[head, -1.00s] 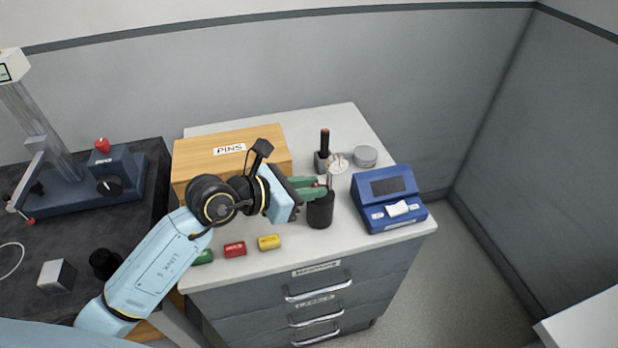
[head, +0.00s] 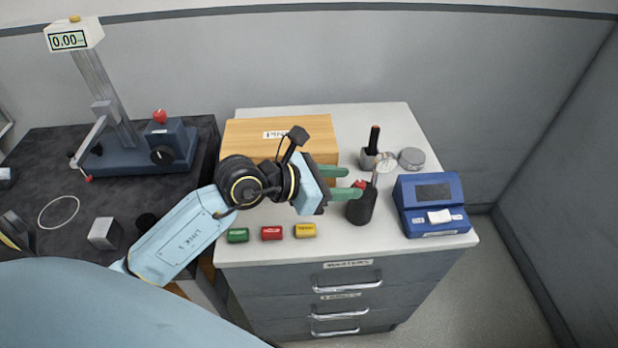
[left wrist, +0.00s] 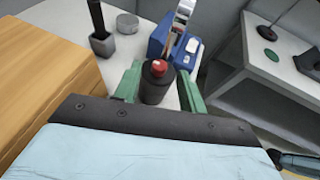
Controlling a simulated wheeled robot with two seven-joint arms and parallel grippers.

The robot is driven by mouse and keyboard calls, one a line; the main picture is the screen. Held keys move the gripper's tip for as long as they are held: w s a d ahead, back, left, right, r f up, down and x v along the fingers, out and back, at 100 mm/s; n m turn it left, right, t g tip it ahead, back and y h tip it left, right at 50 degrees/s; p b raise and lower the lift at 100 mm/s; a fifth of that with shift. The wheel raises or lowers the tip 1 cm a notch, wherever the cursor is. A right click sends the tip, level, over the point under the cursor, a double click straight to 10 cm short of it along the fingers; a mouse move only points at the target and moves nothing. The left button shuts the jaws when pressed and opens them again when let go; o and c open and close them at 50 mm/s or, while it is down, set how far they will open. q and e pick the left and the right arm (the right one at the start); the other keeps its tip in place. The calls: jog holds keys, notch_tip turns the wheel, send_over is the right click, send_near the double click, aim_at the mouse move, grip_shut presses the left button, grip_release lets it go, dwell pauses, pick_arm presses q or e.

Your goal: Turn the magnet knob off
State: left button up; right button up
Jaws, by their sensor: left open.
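The black knob (head: 162,155) is on the front of a blue base block (head: 180,145) on the dark table at the left. A red ball stands on top of that block. The knob's exact setting is too small to read. My left gripper (head: 350,183) is far to the right of it, over the light cabinet top. Its green fingers are apart, at a dark cup (head: 360,208) with a red-topped item in it. In the left wrist view the cup (left wrist: 155,92) shows between the fingertips (left wrist: 158,88).
A wooden box (head: 240,137) marked PINS stands behind my left arm. Green (head: 238,235), red (head: 271,233) and yellow (head: 305,231) pieces lie at the cabinet's front. A blue device (head: 432,205) is at right. A grey cube (head: 105,233) and a ring lie on the dark table.

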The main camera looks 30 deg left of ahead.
pick_arm(q)
jog(key=v, duration=1)
jog(key=shift+s, duration=0.2)
jog(key=shift+a+r, duration=0.1)
jog(key=shift+r, duration=0.05)
